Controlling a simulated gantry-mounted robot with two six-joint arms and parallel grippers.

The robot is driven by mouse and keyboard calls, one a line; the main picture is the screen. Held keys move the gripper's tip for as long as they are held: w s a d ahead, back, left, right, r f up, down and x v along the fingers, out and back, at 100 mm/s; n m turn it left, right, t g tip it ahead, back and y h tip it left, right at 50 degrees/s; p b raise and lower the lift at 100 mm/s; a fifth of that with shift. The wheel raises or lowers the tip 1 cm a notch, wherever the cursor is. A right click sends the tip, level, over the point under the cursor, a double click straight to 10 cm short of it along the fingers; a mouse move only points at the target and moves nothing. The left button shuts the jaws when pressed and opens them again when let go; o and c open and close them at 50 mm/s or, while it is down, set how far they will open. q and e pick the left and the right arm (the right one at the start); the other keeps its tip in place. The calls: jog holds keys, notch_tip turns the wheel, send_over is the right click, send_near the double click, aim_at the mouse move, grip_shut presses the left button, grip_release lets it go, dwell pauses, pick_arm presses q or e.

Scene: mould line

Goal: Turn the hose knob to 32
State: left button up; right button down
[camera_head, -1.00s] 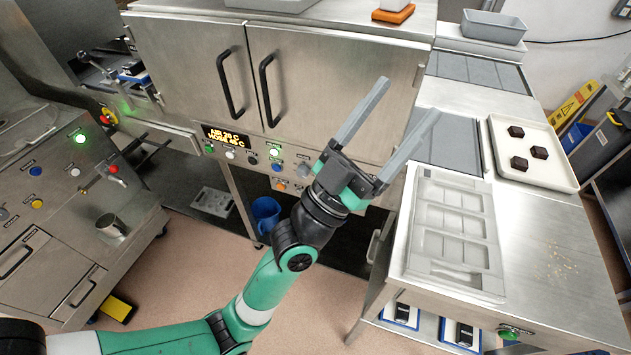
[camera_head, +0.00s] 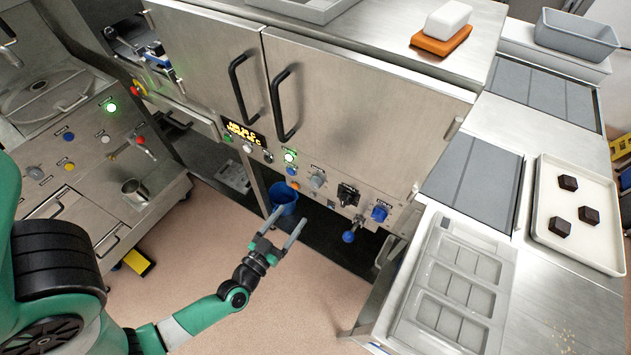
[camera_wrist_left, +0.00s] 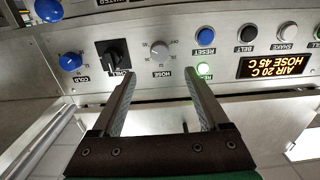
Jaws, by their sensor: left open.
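The hose knob is the grey knob (camera_head: 317,180) on the steel front panel, between the lit green button and a black knob. It also shows in the left wrist view as a grey knob (camera_wrist_left: 160,50) labelled HOSE. The display (camera_head: 245,133) glows orange; in the left wrist view the display (camera_wrist_left: 273,67) is upside down and reads AIR 20 C, HOSE 45 C. My left gripper (camera_head: 291,219) is open and empty, below and in front of the panel. In the left wrist view its fingertips (camera_wrist_left: 161,82) lie either side of the hose knob's column, short of it.
A black knob (camera_head: 347,195) and a blue cold knob (camera_head: 380,213) sit right of the hose knob. The blue reset button (camera_wrist_left: 205,35) is close by. A blue bucket (camera_head: 283,197) stands beneath the panel. A mould tray (camera_head: 455,290) lies on the right-hand counter.

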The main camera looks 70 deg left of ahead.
aim_at(314, 186)
pick_arm(q)
jog(key=b+x, duration=0.2)
jog(key=x, duration=0.9)
jog(key=shift+w, duration=0.25)
grip_shut()
